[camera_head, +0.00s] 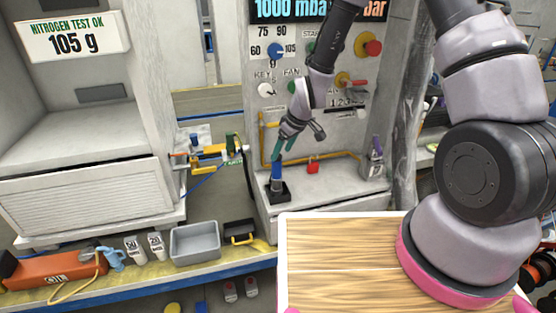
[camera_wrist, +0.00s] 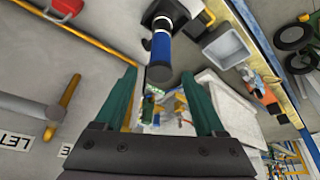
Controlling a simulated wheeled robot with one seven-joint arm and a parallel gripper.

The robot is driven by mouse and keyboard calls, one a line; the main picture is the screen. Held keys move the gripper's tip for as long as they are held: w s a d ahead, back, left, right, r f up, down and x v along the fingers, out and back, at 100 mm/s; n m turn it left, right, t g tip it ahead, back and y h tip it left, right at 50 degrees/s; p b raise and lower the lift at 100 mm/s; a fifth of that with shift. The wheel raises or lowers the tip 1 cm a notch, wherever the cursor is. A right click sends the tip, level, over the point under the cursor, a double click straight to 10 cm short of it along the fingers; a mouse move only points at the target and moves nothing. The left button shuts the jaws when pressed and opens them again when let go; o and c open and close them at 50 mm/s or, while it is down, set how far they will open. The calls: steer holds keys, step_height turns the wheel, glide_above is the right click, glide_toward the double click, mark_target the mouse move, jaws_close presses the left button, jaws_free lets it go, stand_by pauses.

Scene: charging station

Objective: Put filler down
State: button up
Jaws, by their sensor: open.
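The filler, which I take to be the blue cylinder with dark ends (camera_head: 277,174), stands upright in a square black holder (camera_head: 278,193) on the grey ledge of the station. In the wrist view the filler (camera_wrist: 161,48) shows just beyond my fingertips, its dark end towards me, with the black holder (camera_wrist: 178,12) behind it. My gripper (camera_head: 277,158) has teal fingers and is right above the filler. In the wrist view my gripper (camera_wrist: 159,72) is open, one finger on each side of the filler's line. I cannot tell whether either finger touches it.
A yellow pipe with a red padlock (camera_head: 313,165) runs behind the ledge. A small grey canister (camera_head: 374,165) stands at the ledge's right. A grey bin (camera_head: 195,243) and an orange toolbox (camera_head: 57,269) sit on the lower shelf. A wooden board (camera_head: 340,257) is in front.

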steer(key=s+d+r+m+t, duration=0.1)
steer(key=d+r+m, duration=0.1)
steer(key=d+r, duration=0.5)
steer(key=s+d+r+m+h, duration=0.1)
steer(key=d+r+m, duration=0.15)
steer(key=r, duration=0.85)
steer(key=s+d+r+m+t, duration=0.1)
steer(key=d+r+m, duration=0.1)
steer(key=d+r, duration=0.5)
steer(key=s+d+r+m+t, duration=0.1)
steer(key=s+d+r+m, duration=0.2)
steer(key=s+r, duration=0.4)
steer(key=s+d+r+m+t, duration=0.1)
steer(key=s+d+r+m, duration=0.2)
steer(key=s+r, duration=0.4)
steer(key=shift+s+d+r+m+h, duration=0.3)
steer(key=shift+s+d+r+m, duration=0.1)
steer(key=shift+s+m, duration=0.6)
